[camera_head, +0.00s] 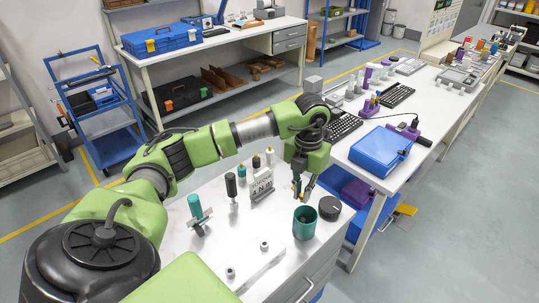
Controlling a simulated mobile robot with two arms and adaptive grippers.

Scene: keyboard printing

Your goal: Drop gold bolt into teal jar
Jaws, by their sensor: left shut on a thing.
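The teal jar (305,225) stands upright and open near the right edge of the white worktop, its dark inside showing. My left gripper (299,193) points down just above and behind the jar's rim. It is shut on the gold bolt (297,184), a small gold spot mostly hidden between the dark fingers. The bolt appears apart from the jar. My right gripper does not show.
A blue case (380,150) lies on the neighbouring bench. The worktop's front is mostly clear.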

